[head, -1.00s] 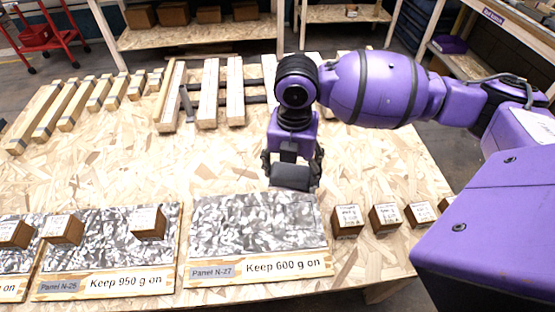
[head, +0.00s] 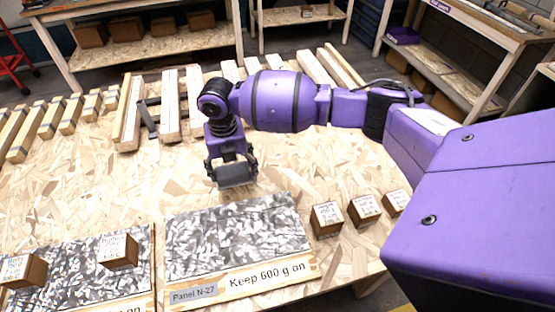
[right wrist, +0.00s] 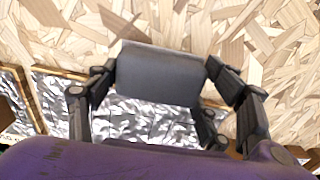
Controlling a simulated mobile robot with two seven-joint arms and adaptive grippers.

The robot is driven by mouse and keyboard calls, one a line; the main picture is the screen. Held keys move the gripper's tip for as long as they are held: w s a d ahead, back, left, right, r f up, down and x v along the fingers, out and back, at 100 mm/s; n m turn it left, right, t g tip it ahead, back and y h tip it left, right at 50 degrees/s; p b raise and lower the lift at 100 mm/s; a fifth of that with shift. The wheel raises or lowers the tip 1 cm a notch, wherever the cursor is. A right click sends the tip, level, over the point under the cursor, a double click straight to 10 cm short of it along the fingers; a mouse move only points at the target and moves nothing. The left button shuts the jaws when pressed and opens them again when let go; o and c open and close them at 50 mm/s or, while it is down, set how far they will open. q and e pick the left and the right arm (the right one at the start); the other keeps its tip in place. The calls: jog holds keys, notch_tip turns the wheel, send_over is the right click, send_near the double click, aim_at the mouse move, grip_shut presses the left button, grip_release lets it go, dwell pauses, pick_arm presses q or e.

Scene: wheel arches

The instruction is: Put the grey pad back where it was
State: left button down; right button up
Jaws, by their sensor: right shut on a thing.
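The grey pad (head: 235,174) is a dark rounded block. It is held between the fingers of my right gripper (head: 232,176), just beyond the far edge of Panel N-27 (head: 235,240). The right wrist view shows the pad (right wrist: 160,75) gripped across its length, one finger at each end, with wood-chip board and part of a silvery panel (right wrist: 150,122) behind it. I cannot tell whether the pad touches the table. The panel reads "Keep 600 g on" and its silvery surface is bare. My left gripper is not in view.
Brown labelled blocks (head: 327,219) stand right of Panel N-27. Another silvery panel (head: 75,282) at left bears two similar blocks (head: 118,251). Wooden slats (head: 170,105) lie at the back of the table (head: 90,185). Bare board lies left of my gripper.

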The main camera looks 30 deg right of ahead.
aim_at(231, 177)
jog(key=shift+w+a+f, duration=0.15)
jog(key=shift+w+f, duration=0.2)
jog(key=shift+w, duration=0.1)
jog(key=shift+w+f, duration=0.15)
jog(key=shift+f, duration=1.5)
jog(key=shift+f, duration=0.1)
jog(key=o, duration=1.1)
jog(key=shift+o, duration=0.2)
notch_tip(231, 177, up, 12)
jog(key=shift+r, duration=0.15)
